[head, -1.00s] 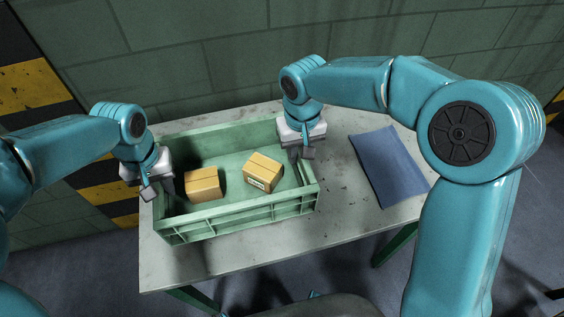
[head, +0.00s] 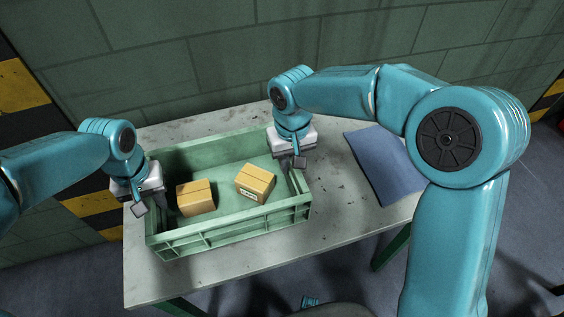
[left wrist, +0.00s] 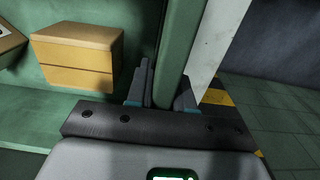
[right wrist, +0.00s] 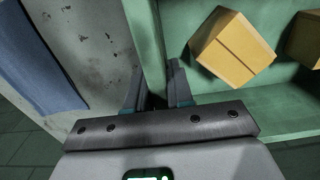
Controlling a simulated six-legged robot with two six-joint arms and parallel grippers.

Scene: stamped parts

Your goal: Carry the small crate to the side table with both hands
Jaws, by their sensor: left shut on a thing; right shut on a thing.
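The small crate (head: 232,236) is green and open-topped, and it is over the grey table (head: 345,232). I cannot tell whether its bottom touches the top. Two yellow-brown boxes, the left box (head: 196,198) and the right box (head: 255,183), lie inside it. My left gripper (head: 148,207) is shut on the crate's left wall, which shows between its fingers in the left wrist view (left wrist: 160,88). My right gripper (head: 296,166) is shut on the right wall, also seen in the right wrist view (right wrist: 157,88). The fingertips are partly hidden by the walls.
A blue mat (head: 385,165) lies on the table to the right of the crate, with bare table between them. A green block wall (head: 230,60) stands close behind. Yellow-black stripes (head: 20,88) mark the left. The floor (head: 480,225) is open at right.

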